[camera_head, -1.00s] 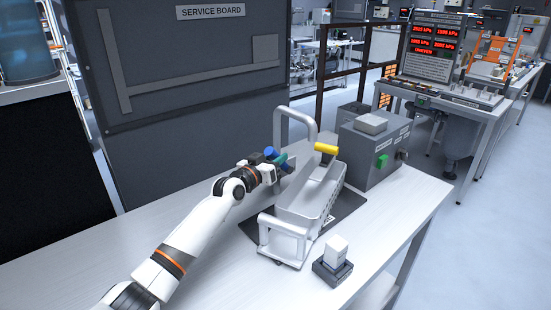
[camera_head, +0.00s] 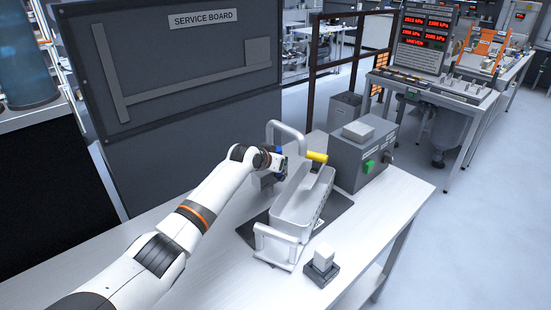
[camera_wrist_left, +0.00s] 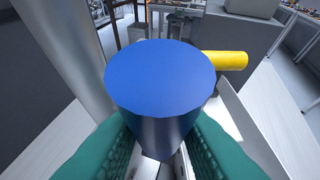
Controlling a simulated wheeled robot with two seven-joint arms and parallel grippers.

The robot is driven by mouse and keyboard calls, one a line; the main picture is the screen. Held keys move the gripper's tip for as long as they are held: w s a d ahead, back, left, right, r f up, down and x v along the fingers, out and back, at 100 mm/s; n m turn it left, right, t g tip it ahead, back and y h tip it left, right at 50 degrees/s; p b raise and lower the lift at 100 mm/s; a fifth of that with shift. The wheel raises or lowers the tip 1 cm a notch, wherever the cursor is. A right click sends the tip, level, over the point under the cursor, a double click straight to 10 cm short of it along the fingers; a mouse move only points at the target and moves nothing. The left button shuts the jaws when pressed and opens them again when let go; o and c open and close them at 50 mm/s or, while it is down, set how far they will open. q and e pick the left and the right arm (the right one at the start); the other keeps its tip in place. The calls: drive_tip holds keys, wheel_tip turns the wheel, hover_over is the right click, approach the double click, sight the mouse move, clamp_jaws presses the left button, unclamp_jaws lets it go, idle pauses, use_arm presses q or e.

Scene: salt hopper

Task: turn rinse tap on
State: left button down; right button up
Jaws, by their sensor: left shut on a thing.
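The rinse tap is a grey curved spout (camera_head: 297,132) rising behind a long grey basin (camera_head: 292,207). Its blue round-topped knob (camera_wrist_left: 160,85) fills the middle of the left wrist view. My left gripper (camera_head: 281,167) is at the base of the spout, its green pads on both sides of the knob, shut on it. In the head view the arm and gripper hide most of the knob. A yellow cylinder (camera_head: 317,157) sticks out at the basin's far end, and also shows right of the knob in the wrist view (camera_wrist_left: 225,61). My right gripper is not in view.
A grey box with a green button (camera_head: 369,166) stands right of the basin. A white block in a dark holder (camera_head: 322,266) sits at the front right. The dark service board (camera_head: 185,80) stands behind the table. The white tabletop (camera_head: 230,275) is bare at the front.

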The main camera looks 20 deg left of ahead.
use_arm(q)
drive_tip(key=shift+w, duration=0.1)
idle(0.4)
drive_tip(key=c, duration=1.2)
unclamp_jaws()
drive_tip(key=shift+c, duration=0.2)
drive_tip(key=shift+o, duration=0.5)
